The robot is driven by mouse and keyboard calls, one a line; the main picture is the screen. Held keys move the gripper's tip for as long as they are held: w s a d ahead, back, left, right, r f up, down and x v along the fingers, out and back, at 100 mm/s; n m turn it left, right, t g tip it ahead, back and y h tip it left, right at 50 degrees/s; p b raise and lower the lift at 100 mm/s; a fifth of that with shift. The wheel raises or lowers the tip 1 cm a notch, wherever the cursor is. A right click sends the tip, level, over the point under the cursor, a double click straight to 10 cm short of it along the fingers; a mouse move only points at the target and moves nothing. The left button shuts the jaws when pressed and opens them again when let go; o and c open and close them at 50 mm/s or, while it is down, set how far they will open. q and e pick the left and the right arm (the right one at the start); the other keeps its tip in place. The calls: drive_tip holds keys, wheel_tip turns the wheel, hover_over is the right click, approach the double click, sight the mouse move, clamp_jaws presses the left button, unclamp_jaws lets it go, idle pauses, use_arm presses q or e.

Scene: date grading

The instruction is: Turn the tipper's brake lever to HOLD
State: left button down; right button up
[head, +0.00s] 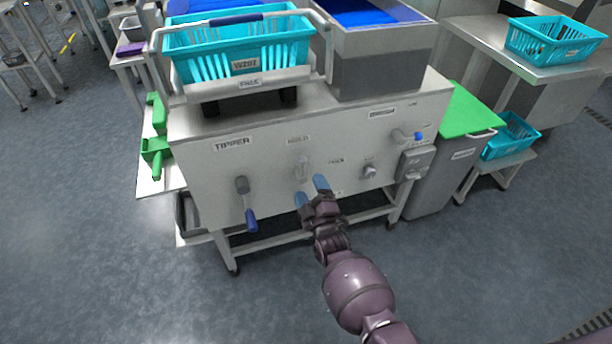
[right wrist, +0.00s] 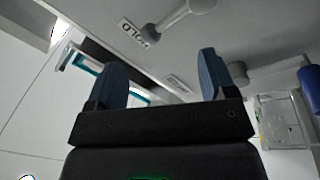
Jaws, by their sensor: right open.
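The tipper's front panel (head: 270,150) carries a TIPPER label, a HOLD label (head: 298,138) and a FREE label (head: 336,160). A small pale grey lever (head: 302,167), apparently the brake lever, sits just below HOLD and left of FREE. The right wrist view shows this lever (right wrist: 180,17) beside the HOLD label (right wrist: 137,33), beyond the fingertips. My right gripper (head: 311,191) is open and empty, its blue fingers just below and in front of the lever, seemingly not touching it. They also show in the right wrist view (right wrist: 162,82). The lever's exact setting is hard to read. My left gripper is out of view.
A blue-handled lever (head: 248,205) hangs left on the panel. A round knob (head: 369,171) and a blue-tipped handle (head: 408,135) are on the right. A turquoise basket (head: 240,50) sits on top. A green-lidded grey bin (head: 455,150) stands at right. Floor in front is clear.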

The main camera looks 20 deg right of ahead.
drive_tip(key=shift+s+f, duration=0.25)
drive_tip(key=shift+s, duration=0.95)
